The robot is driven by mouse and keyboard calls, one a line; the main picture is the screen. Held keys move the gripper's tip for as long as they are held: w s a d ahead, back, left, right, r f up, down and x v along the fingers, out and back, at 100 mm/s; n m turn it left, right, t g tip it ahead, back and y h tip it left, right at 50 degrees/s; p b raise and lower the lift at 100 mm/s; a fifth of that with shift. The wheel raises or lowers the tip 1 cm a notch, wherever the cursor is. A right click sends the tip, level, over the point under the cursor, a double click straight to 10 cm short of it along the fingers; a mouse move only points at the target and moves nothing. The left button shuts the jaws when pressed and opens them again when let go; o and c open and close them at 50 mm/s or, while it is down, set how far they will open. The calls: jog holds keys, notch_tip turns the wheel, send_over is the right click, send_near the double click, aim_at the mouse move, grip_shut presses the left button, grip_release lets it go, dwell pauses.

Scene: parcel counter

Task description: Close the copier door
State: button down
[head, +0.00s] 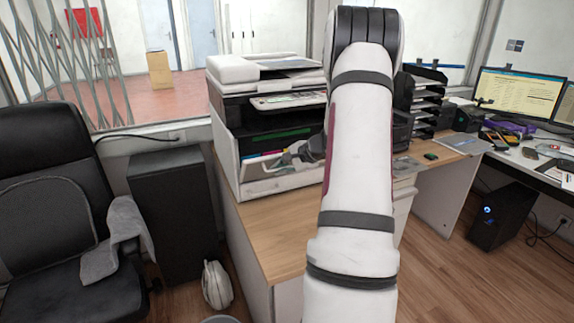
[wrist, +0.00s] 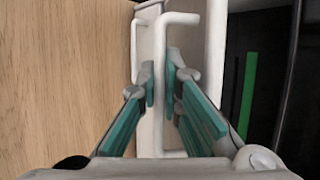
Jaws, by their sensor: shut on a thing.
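The white copier (head: 228,130) stands on the wooden counter. Its front door (head: 262,168) is open, tilted outward, with the dark inside, a green strip and coloured parts showing above it. My gripper (head: 288,158) is at the door, partly hidden by my arm. In the wrist view my gripper (wrist: 162,85) has its teal-backed fingers on either side of the white bar handle (wrist: 160,40) and is shut on it. The dark copier inside (wrist: 250,70) shows at the right of the wrist view. The right part of the copier is hidden behind my arm.
The wooden counter (head: 262,222) is clear in front of the copier. A black chair (head: 50,190) with a grey cloth and a black cabinet (head: 168,205) stand to the left. Black paper trays (head: 430,100) and a desk with monitors (head: 518,95) are to the right.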

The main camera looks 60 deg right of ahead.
aim_at(278, 154)
jog(key=r+p, duration=0.1)
jog(key=w+d+r+g+p, duration=0.1)
jog(key=p, duration=0.1)
jog(key=shift+r+g+y, duration=0.15)
jog(key=shift+g+y, duration=0.15)
jog(key=shift+y, duration=0.1)
jog(key=shift+w+d+r+m+g+p, duration=0.3)
jog(key=shift+w+r+g+p, duration=0.1)
jog(key=shift+w+p, duration=0.25)
jog(key=shift+w+d+r+b, duration=0.2)
jog(key=shift+w+d+r, duration=0.2)
jog(key=shift+w, duration=0.25)
jog(key=shift+w+d+r+b, duration=0.25)
jog(key=shift+w+d+r, duration=0.1)
jog(key=shift+w, duration=0.3)
jog(key=shift+w+d+r+b, duration=0.2)
jog(key=shift+w+d+r, duration=0.15)
jog(key=shift+w, duration=0.3)
jog(key=shift+w+d, duration=0.1)
jog(key=c, duration=2)
grip_release()
jog(key=v, duration=1.2)
jog(key=shift+d, duration=0.2)
